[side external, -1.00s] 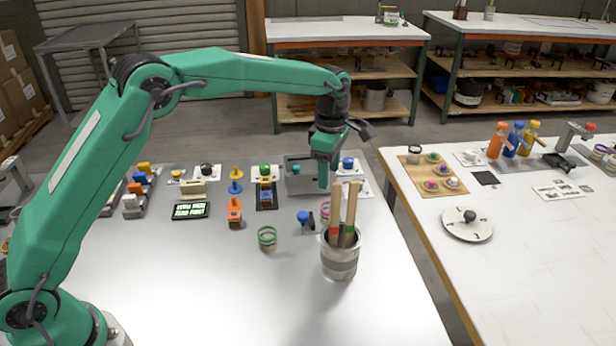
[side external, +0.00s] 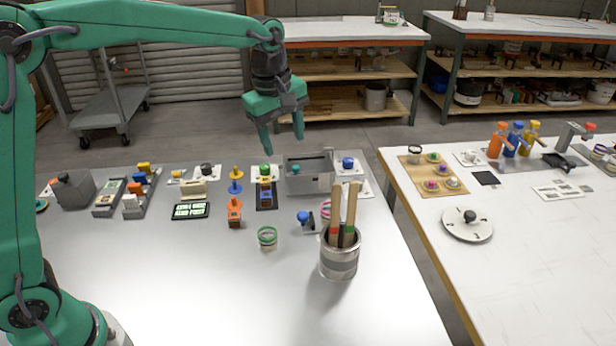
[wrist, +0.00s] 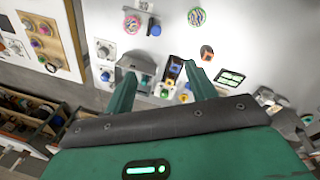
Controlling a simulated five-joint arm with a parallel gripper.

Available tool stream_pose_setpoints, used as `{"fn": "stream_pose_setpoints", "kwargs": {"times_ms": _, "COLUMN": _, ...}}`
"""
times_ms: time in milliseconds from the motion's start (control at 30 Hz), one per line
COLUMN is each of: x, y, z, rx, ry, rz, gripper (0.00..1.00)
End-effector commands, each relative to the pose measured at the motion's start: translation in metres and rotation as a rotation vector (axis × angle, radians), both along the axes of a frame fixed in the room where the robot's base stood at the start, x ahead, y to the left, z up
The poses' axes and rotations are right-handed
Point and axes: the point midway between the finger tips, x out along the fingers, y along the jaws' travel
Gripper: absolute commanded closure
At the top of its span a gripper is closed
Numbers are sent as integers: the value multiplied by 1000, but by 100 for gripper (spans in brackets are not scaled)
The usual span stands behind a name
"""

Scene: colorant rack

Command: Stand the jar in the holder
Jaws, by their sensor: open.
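My gripper (side external: 284,146) is open and empty, in the air above the back of the grey table. Its two spread fingers also show in the wrist view (wrist: 160,68). A grey open-topped box (side external: 314,184), perhaps the holder, stands below and to the right of the gripper, with a teal piece (side external: 295,170) inside it. A small blue-topped jar-like item (side external: 347,163) stands at the box's right on a white plate. I cannot tell for certain which item is the jar.
A can (side external: 339,263) with tall wooden-handled tools stands at the right front. Nearby are a green ringed item (side external: 267,236), a blue-ended item (side external: 304,217) and an orange piece (side external: 235,212). Grey racks (side external: 141,190) stand at the left. The front of the table is clear.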

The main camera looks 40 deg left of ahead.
Motion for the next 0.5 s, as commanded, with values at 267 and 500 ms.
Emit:
{"fn": "stream_pose_setpoints", "kwargs": {"times_ms": 267, "x": -58, "y": 24, "z": 31, "rx": 49, "ry": -86, "rz": -271, "gripper": 44}}
{"fn": "stream_pose_setpoints", "kwargs": {"times_ms": 500, "x": -111, "y": 41, "z": 42, "rx": 113, "ry": -153, "rz": -504, "gripper": 44}}
